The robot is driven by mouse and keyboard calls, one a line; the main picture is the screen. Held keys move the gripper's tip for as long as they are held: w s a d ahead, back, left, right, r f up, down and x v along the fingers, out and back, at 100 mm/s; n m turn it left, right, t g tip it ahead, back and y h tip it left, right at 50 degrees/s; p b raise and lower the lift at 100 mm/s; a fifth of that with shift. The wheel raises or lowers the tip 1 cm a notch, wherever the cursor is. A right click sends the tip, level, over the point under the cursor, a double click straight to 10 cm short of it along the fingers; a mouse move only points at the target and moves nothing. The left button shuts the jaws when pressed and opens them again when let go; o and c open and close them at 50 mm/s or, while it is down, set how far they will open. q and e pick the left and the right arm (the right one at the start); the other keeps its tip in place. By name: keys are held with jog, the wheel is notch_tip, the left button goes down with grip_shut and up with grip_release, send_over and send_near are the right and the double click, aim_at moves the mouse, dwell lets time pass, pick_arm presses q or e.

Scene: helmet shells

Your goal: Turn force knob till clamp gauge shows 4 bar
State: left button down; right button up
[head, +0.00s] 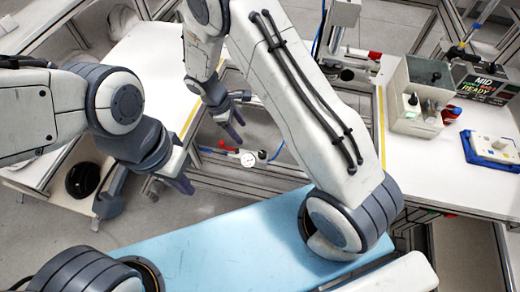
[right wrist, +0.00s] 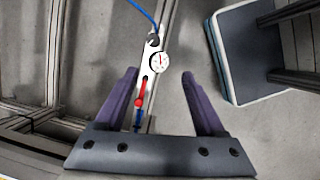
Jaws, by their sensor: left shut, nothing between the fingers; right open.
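The clamp gauge (head: 248,159) is a small round white dial on a grey plate at the bench frame in the head view. It also shows in the right wrist view (right wrist: 159,62), its needle too small to read. A small black knob (head: 262,154) sits beside the dial, likely the force knob; it also shows at the plate's far end in the right wrist view (right wrist: 153,42). My right gripper (head: 241,120) is open and empty; in the right wrist view its fingers (right wrist: 159,73) stand either side of the plate, apart from it. My left gripper (head: 181,184) is shut and empty, left of the gauge.
A red lever (right wrist: 141,92) lies on the same plate, near the gauge. A blue hose (right wrist: 142,12) runs from the plate's far end. A grey bin (head: 412,95) and a blue tray (head: 490,148) stand on the right bench. A light-blue surface (head: 215,240) lies in front.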

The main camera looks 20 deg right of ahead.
jog(key=n, duration=0.1)
send_near(262, 153)
jog(key=shift+h, duration=0.3)
jog(key=x, duration=0.8)
jog(key=shift+s+a+f, duration=0.1)
jog(key=shift+a+f, duration=0.1)
jog(key=shift+f, duration=0.2)
grip_shut()
